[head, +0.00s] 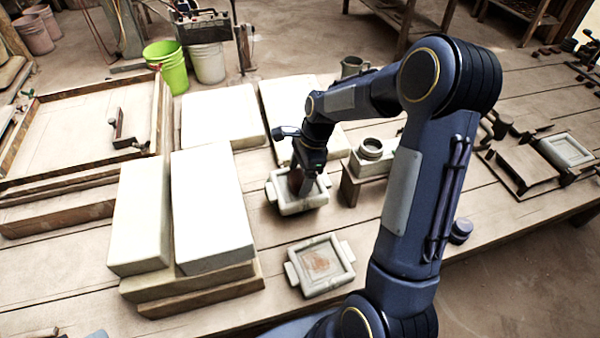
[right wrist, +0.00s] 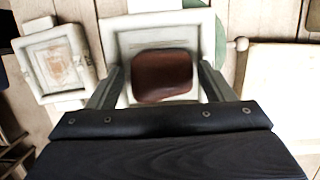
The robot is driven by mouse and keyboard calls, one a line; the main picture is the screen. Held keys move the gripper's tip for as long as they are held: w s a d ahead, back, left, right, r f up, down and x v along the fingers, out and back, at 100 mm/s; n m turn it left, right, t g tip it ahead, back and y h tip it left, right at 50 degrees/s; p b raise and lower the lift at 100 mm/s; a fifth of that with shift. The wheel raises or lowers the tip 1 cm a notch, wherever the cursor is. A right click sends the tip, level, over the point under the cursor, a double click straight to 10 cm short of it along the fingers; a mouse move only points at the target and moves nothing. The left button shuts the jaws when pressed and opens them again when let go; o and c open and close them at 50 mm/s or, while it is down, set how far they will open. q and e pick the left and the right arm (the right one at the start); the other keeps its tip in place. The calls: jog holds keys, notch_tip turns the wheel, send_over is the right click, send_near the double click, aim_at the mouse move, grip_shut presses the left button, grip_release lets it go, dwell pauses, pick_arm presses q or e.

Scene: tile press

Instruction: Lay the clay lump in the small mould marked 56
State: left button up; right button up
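The reddish-brown clay lump (right wrist: 162,76) is between the fingers of my right gripper (right wrist: 161,72), with a narrow gap on each side. The gripper is open. In the head view my right gripper (head: 308,180) points down into a pale square mould (head: 311,203), and part of the lump (head: 295,181) shows within its rim. That mould also shows behind the lump in the right wrist view (right wrist: 150,24). A second pale mould (head: 321,283) with side lugs and a reddish mark stands nearer; it also shows in the right wrist view (right wrist: 38,47). I cannot read a number on either. My left gripper is not in view.
Large pale slabs (head: 210,208) lie stacked left of the moulds. A pale block with a round collar (head: 371,150) stands close to the right of the gripper. A wooden-framed tray (head: 60,178) is at the left. The table is bare around the nearer mould.

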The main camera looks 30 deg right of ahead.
jog(key=shift+o, duration=1.2)
jog(key=shift+v, duration=3.95)
jog(key=s+a+r+n+t, duration=0.1)
jog(key=s+a+r+n, duration=0.1)
jog(key=s+r+n, duration=0.25)
jog(key=s+a+r+n+t, duration=0.2)
jog(key=s+a+r+n, duration=0.15)
jog(key=s, duration=0.25)
jog(key=s+a+f+n+t, duration=0.2)
jog(key=s+a+n, duration=0.2)
jog(key=s+n, duration=0.7)
jog(key=shift+a+f+y, duration=0.15)
jog(key=shift+f+y, duration=0.05)
jog(key=shift+y, duration=0.2)
jog(key=shift+s, duration=0.1)
